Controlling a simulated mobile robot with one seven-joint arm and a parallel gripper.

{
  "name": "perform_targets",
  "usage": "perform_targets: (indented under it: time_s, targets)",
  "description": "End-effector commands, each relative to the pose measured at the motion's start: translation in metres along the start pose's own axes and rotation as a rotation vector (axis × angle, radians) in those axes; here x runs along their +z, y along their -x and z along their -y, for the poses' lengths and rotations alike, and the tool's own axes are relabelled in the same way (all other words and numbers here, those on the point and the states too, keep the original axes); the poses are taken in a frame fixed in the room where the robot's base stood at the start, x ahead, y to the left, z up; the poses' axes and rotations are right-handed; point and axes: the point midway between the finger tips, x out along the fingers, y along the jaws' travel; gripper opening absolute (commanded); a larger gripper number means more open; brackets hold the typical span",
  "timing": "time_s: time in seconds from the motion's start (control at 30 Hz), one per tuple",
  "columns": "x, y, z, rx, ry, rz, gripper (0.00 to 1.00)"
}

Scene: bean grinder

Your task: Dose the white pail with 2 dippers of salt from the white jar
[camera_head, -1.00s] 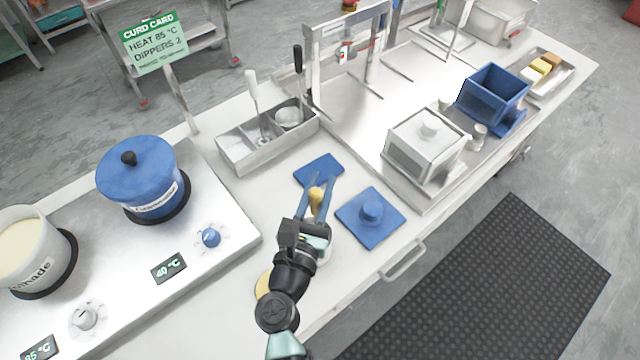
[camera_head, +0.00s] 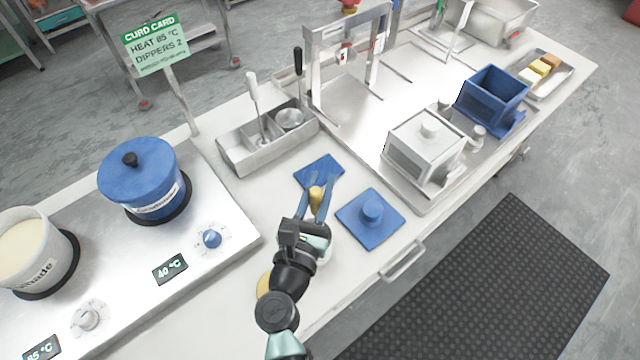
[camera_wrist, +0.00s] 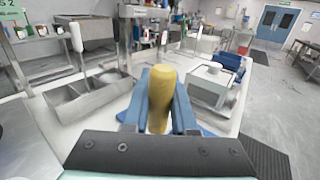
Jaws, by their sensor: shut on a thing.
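A white pail (camera_head: 48,262) with pale contents stands on the hob plate at the left edge of the head view. My gripper (camera_head: 318,192) is over the table in front of the blue mat. Its blue fingers are shut on a tan, rounded handle-like piece (camera_head: 316,199), which stands between them in the wrist view (camera_wrist: 161,98). Whatever is below this piece is hidden. White-handled (camera_head: 253,92) and black-handled (camera_head: 298,63) utensils stand in the steel bin (camera_head: 240,160).
A blue lidded pot (camera_head: 140,180) stands on the hob plate (camera_head: 215,205). A blue mat (camera_head: 312,166) and a blue square lid with a knob (camera_head: 370,222) lie near my gripper. A yellow disc (camera_head: 263,284) is partly hidden by my arm. A lidded steel box (camera_head: 425,150) stands right.

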Motion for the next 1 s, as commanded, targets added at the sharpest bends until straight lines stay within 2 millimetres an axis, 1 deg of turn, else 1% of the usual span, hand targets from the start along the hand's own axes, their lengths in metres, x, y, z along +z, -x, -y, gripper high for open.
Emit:
perform_targets:
  time_s: [0.03,0.1,1.0]
  targets:
    - [0.009,0.000,0.000,0.000,-0.001,0.001,0.00]
    - [0.015,0.000,0.000,0.000,-0.001,0.001,0.00]
    - [0.087,0.000,0.000,0.000,0.000,0.001,0.00]
